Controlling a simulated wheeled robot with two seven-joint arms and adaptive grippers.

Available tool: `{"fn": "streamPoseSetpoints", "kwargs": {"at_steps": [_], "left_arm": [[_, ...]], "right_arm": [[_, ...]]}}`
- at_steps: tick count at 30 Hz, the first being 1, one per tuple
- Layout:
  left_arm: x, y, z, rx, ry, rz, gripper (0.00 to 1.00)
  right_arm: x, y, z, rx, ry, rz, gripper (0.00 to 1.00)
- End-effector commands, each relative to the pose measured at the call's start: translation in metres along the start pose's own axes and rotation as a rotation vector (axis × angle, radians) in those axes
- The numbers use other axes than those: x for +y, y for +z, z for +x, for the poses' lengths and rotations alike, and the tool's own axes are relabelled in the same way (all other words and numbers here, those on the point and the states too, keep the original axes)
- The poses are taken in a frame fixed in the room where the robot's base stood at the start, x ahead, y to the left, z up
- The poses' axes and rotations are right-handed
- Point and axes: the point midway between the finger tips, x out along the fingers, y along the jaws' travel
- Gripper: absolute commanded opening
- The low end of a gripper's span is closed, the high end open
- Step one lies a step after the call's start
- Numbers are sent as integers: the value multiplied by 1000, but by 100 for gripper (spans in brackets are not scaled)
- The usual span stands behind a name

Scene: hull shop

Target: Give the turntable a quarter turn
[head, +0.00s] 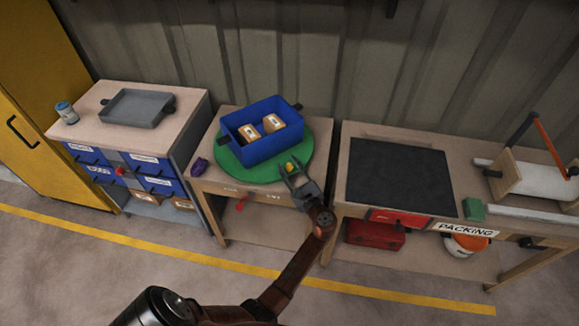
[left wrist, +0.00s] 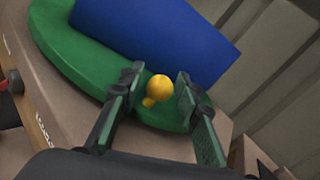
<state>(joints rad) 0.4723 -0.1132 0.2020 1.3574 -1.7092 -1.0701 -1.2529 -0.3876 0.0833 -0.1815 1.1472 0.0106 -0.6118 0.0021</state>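The turntable (head: 232,160) is a round green disc on the middle wooden table. A blue bin (head: 254,149) with two small boxes in it stands on the disc. A yellow knob (head: 290,168) sits near the disc's front right rim; it also shows in the left wrist view (left wrist: 160,88). My left gripper (head: 289,176) is at the rim with its fingers spread on either side of the knob. In the left wrist view the fingers (left wrist: 158,90) are open, with gaps visible beside the knob. My right gripper is in neither view.
A purple item (head: 199,166) lies left of the disc on the table (head: 220,184). A drawer cabinet (head: 92,127) with a grey tray (head: 137,108) stands at left. The packing bench (head: 336,195) with a dark mat (head: 398,178) stands close at right.

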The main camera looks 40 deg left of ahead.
Motion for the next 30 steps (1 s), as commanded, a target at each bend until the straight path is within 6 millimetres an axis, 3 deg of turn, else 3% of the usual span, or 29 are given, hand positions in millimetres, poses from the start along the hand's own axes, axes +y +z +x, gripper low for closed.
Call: {"fn": "streamPoseSetpoints", "kwargs": {"at_steps": [11, 24, 30], "left_arm": [[0, -1, -3, 1, -1, 1, 37], [0, -1, -65, 2, -1, 2, 37], [0, -1, -76, 1, 0, 0, 37]], "right_arm": [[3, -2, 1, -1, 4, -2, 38], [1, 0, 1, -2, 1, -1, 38], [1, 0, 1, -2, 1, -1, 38]]}}
